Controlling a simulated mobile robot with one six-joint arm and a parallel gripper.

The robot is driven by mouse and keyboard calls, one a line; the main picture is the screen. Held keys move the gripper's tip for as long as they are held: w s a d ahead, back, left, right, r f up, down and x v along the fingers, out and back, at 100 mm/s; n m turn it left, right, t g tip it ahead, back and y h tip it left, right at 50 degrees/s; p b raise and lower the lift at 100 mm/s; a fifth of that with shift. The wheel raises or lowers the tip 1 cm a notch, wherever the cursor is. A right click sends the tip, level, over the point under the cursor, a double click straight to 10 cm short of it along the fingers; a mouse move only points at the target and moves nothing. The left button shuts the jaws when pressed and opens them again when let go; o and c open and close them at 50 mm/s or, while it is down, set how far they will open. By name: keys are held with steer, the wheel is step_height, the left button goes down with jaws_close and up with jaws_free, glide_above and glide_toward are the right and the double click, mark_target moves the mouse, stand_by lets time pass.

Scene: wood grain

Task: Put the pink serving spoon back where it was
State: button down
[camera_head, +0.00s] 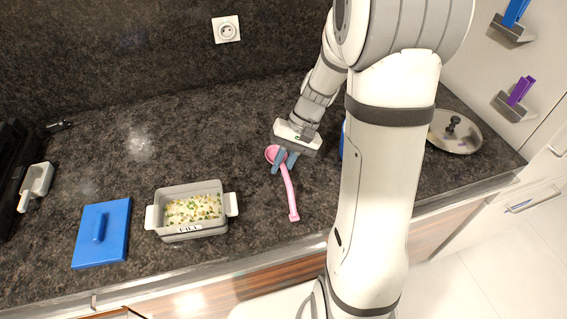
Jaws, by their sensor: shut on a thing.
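The pink serving spoon (289,191) is in the head view, right of the grey pot, over the dark countertop. Its round bowl (272,153) is at the far end and its handle runs toward the counter's front edge. My gripper (284,162) points down and is shut on the spoon just below the bowl, with grey-blue fingers either side. I cannot tell whether the spoon touches the counter or hangs slightly above it.
A grey pot (152,218) of food stands left of the spoon, with a blue lid (115,245) beside it. A white scoop (36,182) lies far left. A round metal lid (466,143) is at right. Wall holders (512,108) carry blue and purple items. My arm hides part of a blue object (343,140).

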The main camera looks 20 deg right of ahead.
steer(key=shift+f+b, duration=0.4)
steer(key=shift+f, duration=0.2)
steer(key=c, duration=1.3)
jaws_free()
steer(key=shift+c, duration=0.2)
steer(key=v, duration=0.8)
steer(key=s+a+r+n+t+h, duration=0.1)
steer(key=s+r+t+h, duration=0.1)
steer(key=s, duration=0.4)
steer(key=s+a+r+n+t+h, duration=0.2)
steer(key=s+t+h, duration=0.1)
steer(key=s, duration=0.4)
steer(key=shift+s+a+r+h, duration=0.2)
steer(key=shift+s+h, duration=0.05)
steer(key=shift+h, duration=0.15)
